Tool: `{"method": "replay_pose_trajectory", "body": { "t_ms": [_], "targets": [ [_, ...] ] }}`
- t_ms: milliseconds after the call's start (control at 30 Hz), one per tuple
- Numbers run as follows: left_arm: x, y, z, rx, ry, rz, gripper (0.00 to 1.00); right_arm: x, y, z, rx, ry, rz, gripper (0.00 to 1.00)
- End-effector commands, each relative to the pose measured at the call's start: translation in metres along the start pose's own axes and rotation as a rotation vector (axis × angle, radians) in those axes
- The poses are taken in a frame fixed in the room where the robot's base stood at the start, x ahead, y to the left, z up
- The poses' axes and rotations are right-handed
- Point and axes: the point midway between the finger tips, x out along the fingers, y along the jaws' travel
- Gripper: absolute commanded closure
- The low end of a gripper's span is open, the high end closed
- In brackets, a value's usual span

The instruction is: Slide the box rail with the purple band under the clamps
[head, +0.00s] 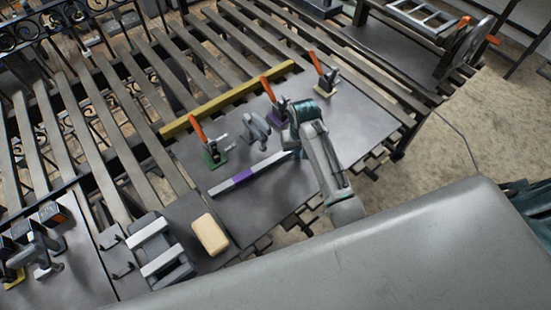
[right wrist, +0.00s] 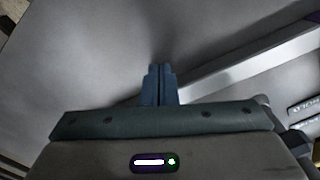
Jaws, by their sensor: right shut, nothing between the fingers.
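The box rail (head: 222,187) is a light grey bar with a purple band (head: 243,176). It lies on the dark metal plate, slanting up to the right. Three toggle clamps with orange handles stand beyond it: one on a green base (head: 214,156), one on a purple base (head: 279,113), one on a brownish base (head: 325,88). My right gripper (head: 297,153) is shut and empty at the rail's right end. In the right wrist view its fingers (right wrist: 158,84) are together beside the rail (right wrist: 240,65); contact cannot be told. My left gripper is not in view.
A yellow bar (head: 230,99) lies behind the clamps. A grey tool (head: 256,127) stands between the green and purple clamps. A tan block (head: 210,234) and a grey box-like fixture (head: 158,250) sit at lower left. The plate (head: 235,220) in front of the rail is clear.

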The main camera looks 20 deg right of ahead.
Motion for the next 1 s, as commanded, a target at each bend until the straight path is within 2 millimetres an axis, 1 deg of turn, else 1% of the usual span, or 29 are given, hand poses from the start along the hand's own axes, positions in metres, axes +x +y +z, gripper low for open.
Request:
{"method": "replay_pose_trajectory", "body": {
  "t_ms": [1000],
  "targets": [
    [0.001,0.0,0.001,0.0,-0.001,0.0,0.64,0.0,-0.01,-0.018,0.0,0.001,0.0,1.0]
  ]
}}
